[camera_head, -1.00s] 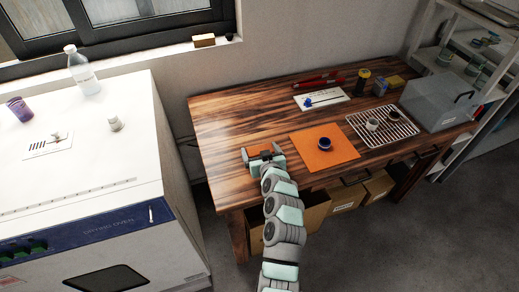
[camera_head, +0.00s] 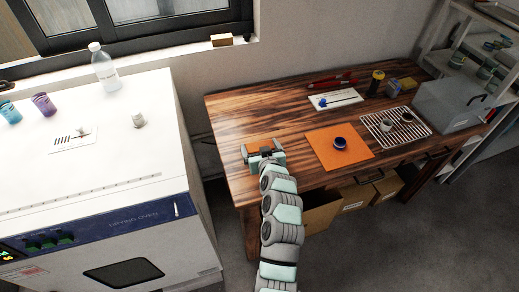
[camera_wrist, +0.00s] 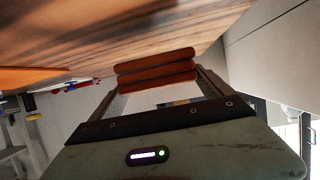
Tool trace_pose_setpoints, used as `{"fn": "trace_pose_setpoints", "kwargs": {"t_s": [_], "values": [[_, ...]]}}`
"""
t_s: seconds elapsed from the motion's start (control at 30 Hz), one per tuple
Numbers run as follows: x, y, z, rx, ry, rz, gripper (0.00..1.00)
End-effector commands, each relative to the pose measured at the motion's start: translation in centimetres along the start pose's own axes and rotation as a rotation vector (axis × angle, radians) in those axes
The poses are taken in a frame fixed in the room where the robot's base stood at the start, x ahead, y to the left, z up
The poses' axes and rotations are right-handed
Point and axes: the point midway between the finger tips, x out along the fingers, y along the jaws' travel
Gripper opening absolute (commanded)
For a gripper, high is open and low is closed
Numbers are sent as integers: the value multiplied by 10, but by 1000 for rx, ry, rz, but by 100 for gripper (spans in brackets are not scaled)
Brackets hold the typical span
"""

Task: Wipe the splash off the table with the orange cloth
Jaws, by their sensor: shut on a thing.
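My gripper (camera_head: 265,152) is over the left front part of the wooden table (camera_head: 235,122). In the wrist view it is shut on a folded, dark orange cloth (camera_wrist: 157,68), which lies across between the fingers. The cloth shows in the head view only as a small orange bit between the fingertips. The wooden table top is close to the cloth in the wrist view; whether they touch I cannot tell. I cannot make out the splash; my gripper and arm hide part of the table there.
A flat orange mat (camera_head: 322,153) with a dark blue round pot (camera_head: 340,143) lies right of my gripper. The drying oven (camera_head: 110,185) stands left. The table's left part looks clear.

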Motion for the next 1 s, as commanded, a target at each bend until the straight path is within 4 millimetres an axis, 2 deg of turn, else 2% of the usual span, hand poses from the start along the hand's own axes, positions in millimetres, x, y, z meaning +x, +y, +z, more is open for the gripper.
{"fn": "trace_pose_setpoints", "kwargs": {"t_s": [0.03,0.43,1.0], "values": [[-3,-1,-8,-1,1,-1,51],[-15,-1,-39,-1,2,-1,51],[-17,-2,-42,0,2,-2,51]]}}
